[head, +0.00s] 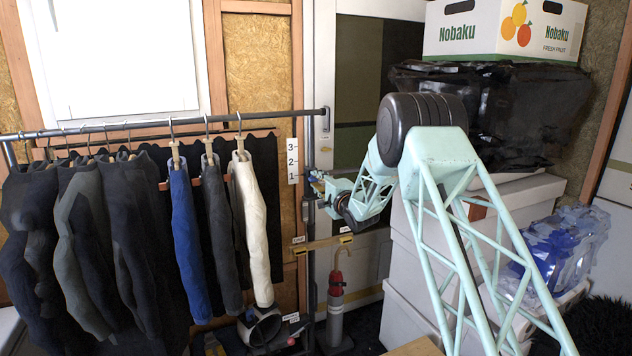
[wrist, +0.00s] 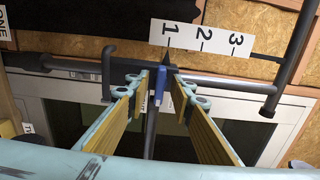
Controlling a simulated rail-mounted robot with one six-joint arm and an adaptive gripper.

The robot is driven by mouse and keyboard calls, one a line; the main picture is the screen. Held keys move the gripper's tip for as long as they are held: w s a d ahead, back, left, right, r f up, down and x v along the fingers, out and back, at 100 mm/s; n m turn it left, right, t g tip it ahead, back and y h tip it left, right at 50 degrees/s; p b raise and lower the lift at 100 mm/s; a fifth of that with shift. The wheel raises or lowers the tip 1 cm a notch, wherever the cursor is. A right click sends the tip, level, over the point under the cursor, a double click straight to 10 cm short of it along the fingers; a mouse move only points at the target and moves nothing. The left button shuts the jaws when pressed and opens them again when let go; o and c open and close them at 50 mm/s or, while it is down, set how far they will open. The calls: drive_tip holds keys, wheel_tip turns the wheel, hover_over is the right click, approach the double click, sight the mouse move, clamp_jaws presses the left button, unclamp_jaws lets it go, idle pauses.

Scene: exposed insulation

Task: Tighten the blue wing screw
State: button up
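The blue wing screw (wrist: 161,84) shows in the wrist view as a narrow blue piece, seen nearly edge-on. My gripper (wrist: 161,80) has its two yellow-padded fingers on either side of it, with the fingertips near the screw. A narrow gap seems to show on each side, so the fingers look open around it and not clamped. A dark pointer (wrist: 167,58) stands just beyond the screw, near the 1 on a white number plate (wrist: 209,38). In the head view my gripper (head: 318,188) is at the rack's right upright, below the plate (head: 292,161); the screw is too small to tell there.
A clothes rack rail (head: 150,124) carries several hanging garments, with a white one (head: 252,220) left of my gripper. A wooden strip (head: 325,243) with tags and a red-topped cylinder (head: 336,300) are below. Stacked white boxes (head: 415,285) stand behind my arm.

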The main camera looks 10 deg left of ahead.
drive_tip(key=v, duration=1)
drive_tip(key=shift+s+d, duration=0.2)
drive_tip(key=shift+s, duration=0.15)
drive_tip(key=s+d+r+n+g+h, duration=0.25)
drive_tip(key=s+d+r+h, duration=0.25)
drive_tip(key=s+d+r, duration=0.6)
drive_tip(key=s+d+r+n+g+h, duration=0.1)
drive_tip(key=s+d+r+h, duration=0.15)
drive_tip(key=s+d, duration=0.5)
drive_tip(key=s+d+r+n+g+h, duration=0.1)
drive_tip(key=s+d+r+n, duration=0.2)
drive_tip(key=s, duration=0.8)
drive_tip(key=s+d+f+n+g, duration=0.2)
drive_tip(key=s, duration=1.5)
drive_tip(key=s+d+f+n+g, duration=0.1)
drive_tip(key=s+d+f+g, duration=0.1)
drive_tip(key=s, duration=1.6)
drive_tip(key=s+d+f+n+g, duration=0.1)
drive_tip(key=s+d+n+g, duration=0.1)
drive_tip(key=s, duration=1.6)
drive_tip(key=shift+s+d+f+n+g, duration=0.15)
drive_tip(key=shift+d+f+n+g, duration=0.25)
drive_tip(key=shift+d+g, duration=0.2)
